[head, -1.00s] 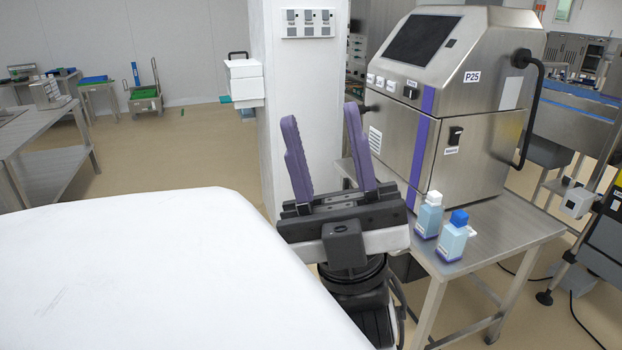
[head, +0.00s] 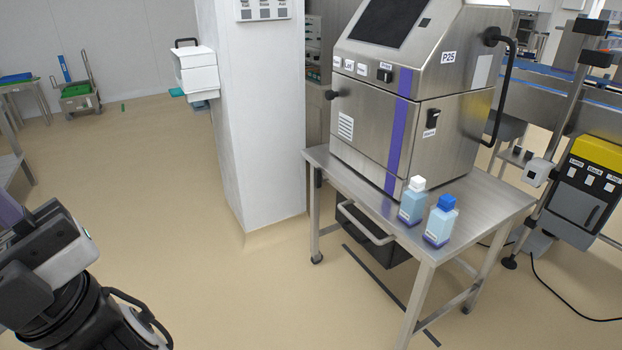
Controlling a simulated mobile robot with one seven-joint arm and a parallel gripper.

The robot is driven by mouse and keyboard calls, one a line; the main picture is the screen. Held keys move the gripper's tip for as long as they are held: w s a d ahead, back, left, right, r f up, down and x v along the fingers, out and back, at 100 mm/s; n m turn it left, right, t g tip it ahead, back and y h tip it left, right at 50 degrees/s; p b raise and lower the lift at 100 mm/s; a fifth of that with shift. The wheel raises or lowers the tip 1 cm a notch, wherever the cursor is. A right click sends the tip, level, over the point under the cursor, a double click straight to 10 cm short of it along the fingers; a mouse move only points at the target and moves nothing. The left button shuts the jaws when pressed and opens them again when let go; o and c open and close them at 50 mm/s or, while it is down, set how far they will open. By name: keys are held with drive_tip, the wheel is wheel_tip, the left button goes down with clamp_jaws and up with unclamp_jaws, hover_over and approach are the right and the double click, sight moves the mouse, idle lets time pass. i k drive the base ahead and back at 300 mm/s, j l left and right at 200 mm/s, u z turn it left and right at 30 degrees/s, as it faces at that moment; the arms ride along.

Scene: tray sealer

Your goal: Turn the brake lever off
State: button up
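I cannot pick out the brake lever for certain. A dark grey control box (head: 587,187) with a yellow top stands at the right edge; it carries several small labelled parts, and their lettering is too small to read surely. My gripper (head: 45,245) is at the lower left, far from that box. Only its body and a bit of a purple finger show, cut off by the left edge. Its fingertips are out of view, so its opening is hidden.
A steel machine marked P25 (head: 420,100) stands on a steel table (head: 485,205) with two blue bottles (head: 412,203) near its front edge. A white pillar (head: 260,120) stands left of it. Open floor (head: 220,290) lies in front. A black cable crosses the floor at right.

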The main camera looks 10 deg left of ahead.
sight(320, 178)
drive_tip(key=i+u, duration=0.15)
drive_tip(key=i, duration=0.3)
drive_tip(key=i+l+u, duration=0.2)
drive_tip(key=i, duration=0.25)
drive_tip(key=i+j, duration=0.8)
drive_tip(key=j, duration=0.15)
drive_tip(key=i+j+z, duration=0.3)
drive_tip(key=j+z, duration=0.3)
drive_tip(key=z, duration=0.75)
